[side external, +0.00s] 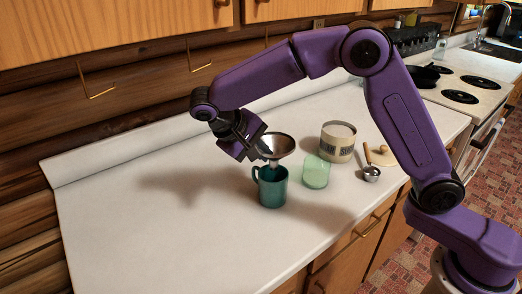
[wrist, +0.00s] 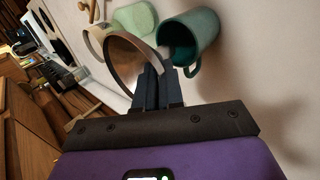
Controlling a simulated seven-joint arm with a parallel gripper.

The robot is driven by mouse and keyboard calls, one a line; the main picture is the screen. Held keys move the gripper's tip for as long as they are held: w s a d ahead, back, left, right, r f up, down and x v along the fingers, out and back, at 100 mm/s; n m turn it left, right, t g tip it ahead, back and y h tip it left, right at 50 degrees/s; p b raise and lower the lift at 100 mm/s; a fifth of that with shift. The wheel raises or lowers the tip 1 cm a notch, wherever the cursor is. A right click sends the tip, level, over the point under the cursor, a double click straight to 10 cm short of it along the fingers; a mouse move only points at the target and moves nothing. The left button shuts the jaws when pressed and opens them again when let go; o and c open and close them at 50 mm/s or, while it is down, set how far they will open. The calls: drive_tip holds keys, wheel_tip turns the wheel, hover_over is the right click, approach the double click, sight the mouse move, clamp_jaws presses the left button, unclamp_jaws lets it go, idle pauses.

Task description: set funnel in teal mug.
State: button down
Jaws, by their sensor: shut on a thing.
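The metal funnel (side external: 279,146) is held wide end up over the teal mug (side external: 272,190), which stands upright on the white counter. My gripper (side external: 263,149) is shut on the funnel at its left side. In the wrist view the fingers (wrist: 157,78) meet at the funnel (wrist: 124,62), and its spout points toward the mouth of the mug (wrist: 201,27). The spout's end is at the mug's opening; I cannot tell how far inside it is. The mug's handle is on its left in the side view.
A pale green cup (side external: 316,173) stands just right of the mug. The counter (side external: 150,230) is clear to the left. The stove (side external: 462,95) is at the far right.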

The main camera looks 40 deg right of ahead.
drive_tip(key=shift+f, duration=2.7)
drive_tip(key=c, duration=1.2)
unclamp_jaws()
drive_tip(key=shift+f, duration=0.15)
drive_tip(key=shift+s, duration=0.1)
drive_tip(key=v, duration=1.8)
drive_tip(key=shift+d, duration=0.1)
